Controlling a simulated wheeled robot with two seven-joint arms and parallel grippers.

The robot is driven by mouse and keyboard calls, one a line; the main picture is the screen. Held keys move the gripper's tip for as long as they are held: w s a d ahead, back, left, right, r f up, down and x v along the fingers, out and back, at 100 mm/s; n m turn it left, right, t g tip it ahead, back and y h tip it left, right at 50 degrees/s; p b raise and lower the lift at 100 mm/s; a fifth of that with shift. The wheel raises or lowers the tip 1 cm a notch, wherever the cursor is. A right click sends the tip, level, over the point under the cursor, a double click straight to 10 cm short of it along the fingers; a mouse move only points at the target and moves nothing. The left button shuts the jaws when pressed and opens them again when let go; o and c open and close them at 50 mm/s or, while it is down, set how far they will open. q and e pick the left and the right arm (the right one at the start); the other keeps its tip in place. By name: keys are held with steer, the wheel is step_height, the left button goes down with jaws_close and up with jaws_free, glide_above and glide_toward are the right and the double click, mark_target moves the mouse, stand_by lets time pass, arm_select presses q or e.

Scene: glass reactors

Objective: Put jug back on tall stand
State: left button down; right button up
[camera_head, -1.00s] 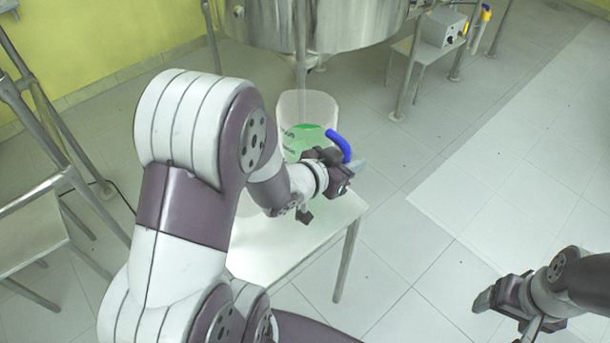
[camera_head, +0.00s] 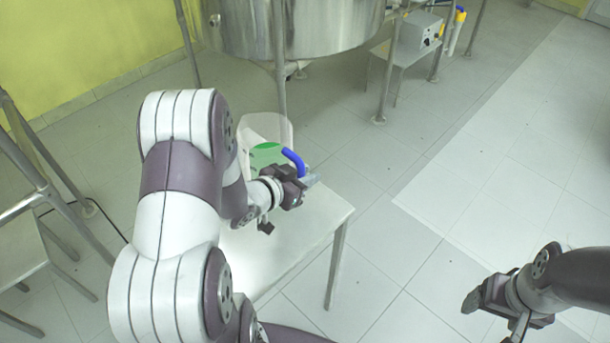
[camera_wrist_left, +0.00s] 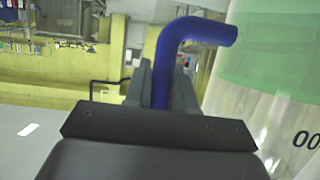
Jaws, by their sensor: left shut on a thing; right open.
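The jug (camera_head: 266,133) is clear, with green inside and a blue handle (camera_head: 294,160). My left gripper (camera_head: 304,183) is shut on the handle, which rises from between its fingers in the left wrist view (camera_wrist_left: 190,38). The jug's green band (camera_wrist_left: 272,70) and dark markings show on the right there. In the head view the jug appears over the far part of a white-topped stand (camera_head: 303,225). My left arm hides its lower part, so I cannot tell whether it touches the top. My right gripper (camera_head: 474,298) is open and empty at lower right.
A large steel vessel (camera_head: 300,25) on legs stands behind the jug. A grey box (camera_head: 418,32) sits on a low stand at the back. A metal frame with steps (camera_head: 25,250) is at left. The floor on the right is clear.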

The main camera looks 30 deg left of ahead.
arm_select(q)
steer(key=c, duration=0.9)
jaws_free()
steer(key=shift+f, duration=0.15)
steer(key=shift+c, duration=0.2)
steer(key=shift+s+a+r, duration=0.1)
steer(key=shift+s+r, duration=0.2)
steer(key=shift+r, duration=0.05)
steer(key=p+v, duration=0.2)
steer(key=v, duration=0.9)
steer(key=shift+s, duration=0.2)
